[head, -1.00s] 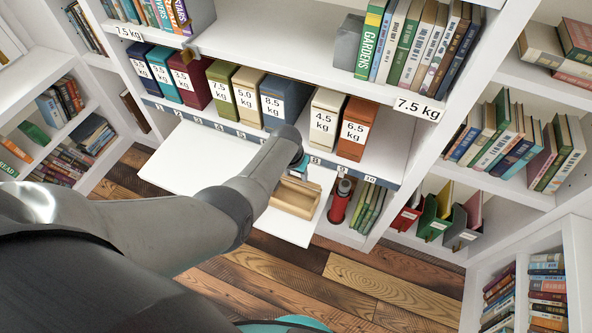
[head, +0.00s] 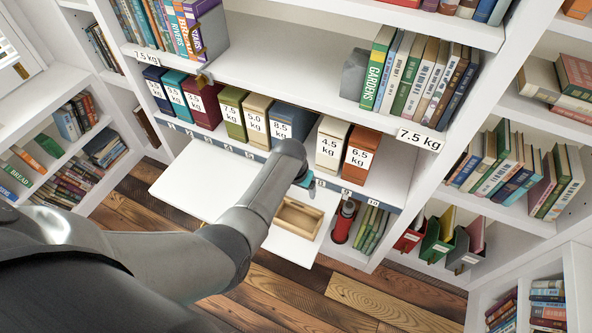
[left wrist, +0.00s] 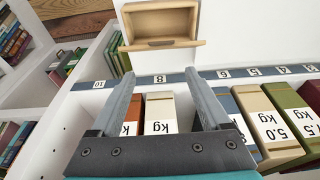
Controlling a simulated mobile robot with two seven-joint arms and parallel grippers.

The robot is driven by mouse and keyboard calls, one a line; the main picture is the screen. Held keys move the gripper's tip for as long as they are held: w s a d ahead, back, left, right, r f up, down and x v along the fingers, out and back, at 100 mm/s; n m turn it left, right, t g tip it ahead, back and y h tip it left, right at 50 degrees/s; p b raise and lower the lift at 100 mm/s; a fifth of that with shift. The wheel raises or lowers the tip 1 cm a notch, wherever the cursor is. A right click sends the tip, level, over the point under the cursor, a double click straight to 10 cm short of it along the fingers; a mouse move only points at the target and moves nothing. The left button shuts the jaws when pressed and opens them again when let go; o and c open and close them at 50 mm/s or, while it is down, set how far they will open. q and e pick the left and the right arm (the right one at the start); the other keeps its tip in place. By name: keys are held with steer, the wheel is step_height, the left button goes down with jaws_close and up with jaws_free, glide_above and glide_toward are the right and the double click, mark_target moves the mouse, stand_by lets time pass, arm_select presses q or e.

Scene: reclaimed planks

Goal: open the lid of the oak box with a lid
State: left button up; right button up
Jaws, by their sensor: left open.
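The oak box (head: 297,219) is a small pale wooden box on a white pull-out board (head: 199,186) below the shelf. Its hollow inside shows in the head view. In the left wrist view, the box (left wrist: 161,22) is at the top with its inside open to view. A wider wooden strip along its shelf-side edge looks like the lid (left wrist: 163,45), raised and seen nearly edge-on. My left gripper (head: 311,185) is just behind the box on the shelf side. In the left wrist view, the gripper (left wrist: 160,74) has its fingers spread, empty and apart from the box. My right gripper is not in view.
Labelled box files, including a white one (head: 331,144) and an orange one (head: 360,152), stand on the shelf close behind my left gripper. A red cylindrical object (head: 344,220) stands right of the board. The board's left part is clear.

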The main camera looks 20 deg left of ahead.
arm_select(q)
steer(key=p+v, duration=0.3)
steer(key=v, duration=0.6)
steer(key=shift+c, duration=0.3)
